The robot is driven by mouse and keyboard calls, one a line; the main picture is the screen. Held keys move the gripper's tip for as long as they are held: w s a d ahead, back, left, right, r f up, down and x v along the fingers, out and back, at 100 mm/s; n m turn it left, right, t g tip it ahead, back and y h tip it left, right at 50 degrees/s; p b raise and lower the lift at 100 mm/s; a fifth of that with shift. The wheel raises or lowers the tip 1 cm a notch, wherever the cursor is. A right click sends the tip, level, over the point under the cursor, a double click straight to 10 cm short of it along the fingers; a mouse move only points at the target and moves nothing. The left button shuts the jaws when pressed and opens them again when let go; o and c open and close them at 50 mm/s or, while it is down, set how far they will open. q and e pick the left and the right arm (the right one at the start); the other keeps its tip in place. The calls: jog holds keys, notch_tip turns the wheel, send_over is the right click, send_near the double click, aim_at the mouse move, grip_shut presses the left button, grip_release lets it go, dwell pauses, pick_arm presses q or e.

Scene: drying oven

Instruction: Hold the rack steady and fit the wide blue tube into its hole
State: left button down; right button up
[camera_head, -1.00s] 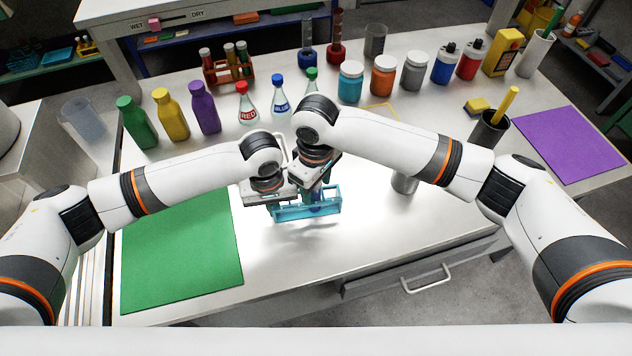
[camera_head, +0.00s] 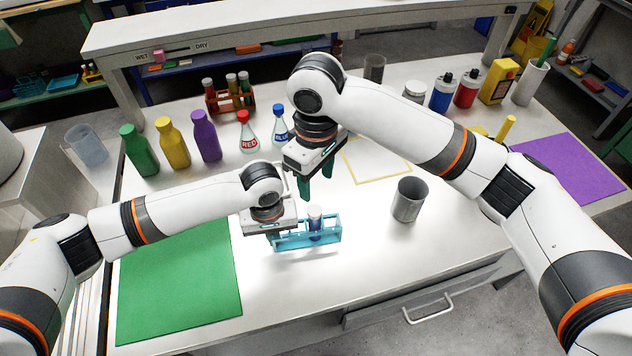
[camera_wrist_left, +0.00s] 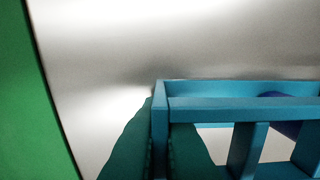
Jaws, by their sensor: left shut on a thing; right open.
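The light-blue rack (camera_head: 290,244) is near the front middle of the table, just right of the green mat. My left gripper (camera_head: 270,234) is shut on the rack's left end; the left wrist view shows its green fingers (camera_wrist_left: 160,150) on either side of the rack's end wall (camera_wrist_left: 160,125). The blue tube (camera_head: 315,222) stands upright in the right part of the rack, its pale top above the upper bar. A dark blue piece of it shows in the left wrist view (camera_wrist_left: 285,128). My right gripper (camera_head: 317,180) is open and empty, above and behind the rack, apart from the tube.
A grey metal cup (camera_head: 409,200) stands right of the rack. A yellow outlined square (camera_head: 378,178) lies behind it. Red and blue labelled flasks (camera_head: 247,132) and coloured bottles (camera_head: 171,142) stand at the back left. The green mat (camera_head: 180,285) is bare.

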pick_arm(q)
jog(key=c, duration=1.5)
grip_release()
notch_tip(320, 180, up, 12)
jog(key=shift+r, duration=0.1)
